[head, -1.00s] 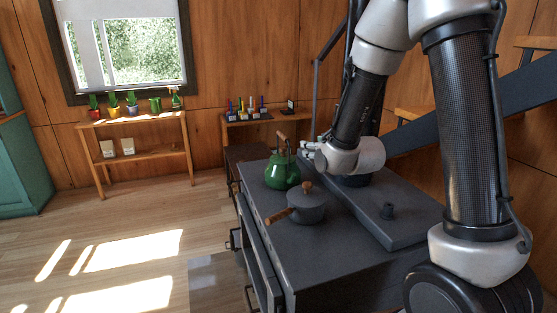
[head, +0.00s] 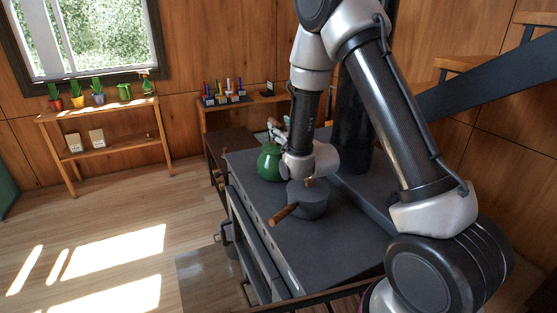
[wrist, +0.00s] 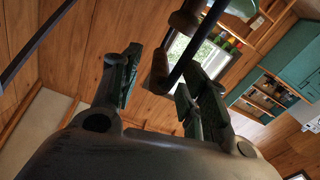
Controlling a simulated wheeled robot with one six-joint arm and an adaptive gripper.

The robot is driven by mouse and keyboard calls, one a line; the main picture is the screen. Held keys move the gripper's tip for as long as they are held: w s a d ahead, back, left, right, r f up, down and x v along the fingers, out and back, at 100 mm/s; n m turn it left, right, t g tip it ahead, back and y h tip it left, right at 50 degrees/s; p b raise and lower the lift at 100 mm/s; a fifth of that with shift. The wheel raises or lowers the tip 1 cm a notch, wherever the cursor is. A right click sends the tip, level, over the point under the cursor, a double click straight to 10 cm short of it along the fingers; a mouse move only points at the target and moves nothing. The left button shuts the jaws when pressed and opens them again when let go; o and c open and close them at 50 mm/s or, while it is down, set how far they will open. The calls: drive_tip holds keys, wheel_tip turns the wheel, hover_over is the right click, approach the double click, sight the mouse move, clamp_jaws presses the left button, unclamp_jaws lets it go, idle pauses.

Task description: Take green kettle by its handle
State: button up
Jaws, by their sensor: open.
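The green kettle (head: 267,163) stands upright on the dark stove top (head: 335,239), near its far left edge. My gripper (head: 277,133) is at the kettle's upper right side in the head view, and my wrist covers part of the kettle. The kettle's handle is hidden or too small to make out there. In the wrist view my gripper (wrist: 160,70) is open. A brown rounded piece (wrist: 160,72), which looks like the handle's wooden grip, shows in the gap between the two fingers. I cannot tell whether either finger touches it.
A grey lidded pot (head: 309,203) with a wooden handle (head: 284,212) stands close in front of my wrist on the stove. A low shelf (head: 237,101) with bottles is behind. A plant shelf (head: 106,147) stands at left.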

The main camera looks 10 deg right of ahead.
drive_tip(key=shift+w+a, duration=0.25)
drive_tip(key=shift+w, duration=1.05)
clamp_jaws()
